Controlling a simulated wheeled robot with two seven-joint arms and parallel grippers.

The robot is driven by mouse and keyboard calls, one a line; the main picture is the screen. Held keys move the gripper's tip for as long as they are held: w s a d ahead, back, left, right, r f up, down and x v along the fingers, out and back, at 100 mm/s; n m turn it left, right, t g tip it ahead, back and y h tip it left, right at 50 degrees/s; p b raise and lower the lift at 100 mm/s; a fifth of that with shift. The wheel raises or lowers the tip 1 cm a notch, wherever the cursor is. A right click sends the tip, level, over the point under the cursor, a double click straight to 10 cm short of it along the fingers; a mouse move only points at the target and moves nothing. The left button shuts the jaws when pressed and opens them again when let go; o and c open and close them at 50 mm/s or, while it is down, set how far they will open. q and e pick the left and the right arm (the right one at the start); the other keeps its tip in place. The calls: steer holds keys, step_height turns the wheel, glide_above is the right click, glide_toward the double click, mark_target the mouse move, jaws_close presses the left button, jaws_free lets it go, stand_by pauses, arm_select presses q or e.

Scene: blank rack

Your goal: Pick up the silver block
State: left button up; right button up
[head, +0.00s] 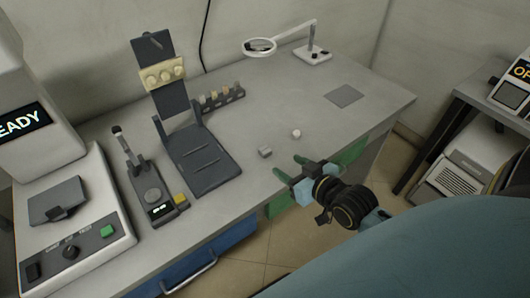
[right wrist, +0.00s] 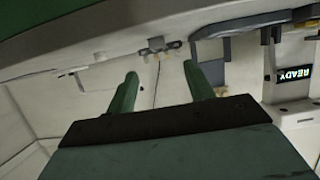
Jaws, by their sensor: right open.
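The small silver-grey block (head: 265,152) lies on the bench near its front edge, to the right of a dark stand. My right gripper (head: 289,168) is at the front edge of the bench, just right of and nearer than the block. Its two green fingers are apart, with nothing seen between them. In the right wrist view the open fingers (right wrist: 159,74) show too; I cannot make out the block there. My left gripper is not in view.
A small whitish piece (head: 296,134) lies just behind and right of the block. The dark stand (head: 203,160), a rack of small blanks (head: 222,98) and a magnifier lamp (head: 260,47) stand on the bench. A grey square pad (head: 344,96) lies at right, with clear bench around it.

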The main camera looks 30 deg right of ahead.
mark_target(268, 152)
steer(key=x, duration=0.4)
steer(key=shift+w+f+b, duration=0.15)
steer(key=shift+w+b, duration=0.05)
steer(key=shift+b, duration=0.15)
steer(key=shift+x, duration=0.8)
steer(key=b+x, duration=0.1)
steer(key=x, duration=0.3)
steer(key=shift+w+d+f, duration=0.15)
steer(key=shift+w+d, duration=0.05)
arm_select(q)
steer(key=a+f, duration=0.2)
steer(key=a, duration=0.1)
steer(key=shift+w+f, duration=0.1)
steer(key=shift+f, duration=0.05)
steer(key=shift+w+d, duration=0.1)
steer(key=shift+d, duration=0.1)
arm_select(e)
steer(key=c, duration=1.1)
